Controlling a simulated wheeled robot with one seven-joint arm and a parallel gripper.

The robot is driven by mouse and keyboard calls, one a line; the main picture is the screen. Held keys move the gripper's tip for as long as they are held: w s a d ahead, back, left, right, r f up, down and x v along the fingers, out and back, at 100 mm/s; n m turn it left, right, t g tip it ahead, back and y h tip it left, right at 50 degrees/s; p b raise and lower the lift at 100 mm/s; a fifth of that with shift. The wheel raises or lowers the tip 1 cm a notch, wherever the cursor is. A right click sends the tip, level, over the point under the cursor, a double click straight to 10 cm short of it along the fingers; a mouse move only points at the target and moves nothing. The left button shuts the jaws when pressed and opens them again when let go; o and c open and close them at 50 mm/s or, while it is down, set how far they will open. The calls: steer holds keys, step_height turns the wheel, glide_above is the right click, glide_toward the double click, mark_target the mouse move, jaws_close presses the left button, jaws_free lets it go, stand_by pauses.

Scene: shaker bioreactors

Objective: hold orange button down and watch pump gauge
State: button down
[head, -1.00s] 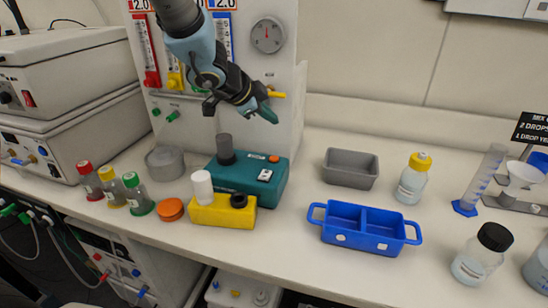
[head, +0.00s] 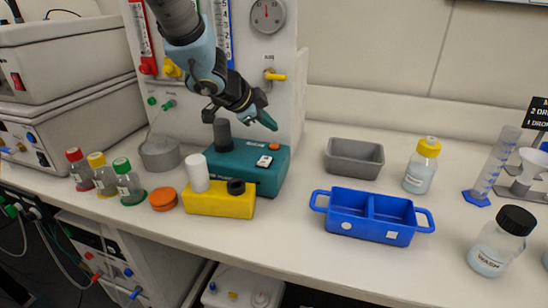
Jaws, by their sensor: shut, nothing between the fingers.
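The orange button (head: 274,146) sits on the top rear right of a teal pump box (head: 222,168), which also carries a white switch plate and a dark grey cylinder. My gripper (head: 270,122) is shut and empty. Its tips appear just above and slightly left of the orange button, and a small gap shows between them in the picture. A round grey gauge (head: 268,16) with a red needle is on the white panel behind, at the top. The needle points about straight up. Whether this gauge belongs to the pump cannot be read.
A yellow block (head: 222,206) with a white and a black cap stands in front of the pump box. A blue two-part tray (head: 383,236) and a grey tray (head: 345,170) lie to the right. A yellow valve handle (head: 277,77) juts from the panel above my gripper.

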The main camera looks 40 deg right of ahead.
mark_target(278, 144)
steer(key=shift+f+b, duration=0.6)
steer(key=shift+f, duration=0.65)
steer(key=shift+f, duration=0.15)
stand_by(0.9)
steer(key=shift+f, duration=0.25)
steer(key=shift+f+b, duration=0.45)
steer(key=shift+b, duration=0.15)
stand_by(0.5)
stand_by(1.1)
steer(key=shift+r+p, duration=0.85)
steer(key=shift+p, duration=0.15)
steer(key=shift+r, duration=0.1)
step_height(278, 144, up, 5)
steer(key=p, duration=0.5)
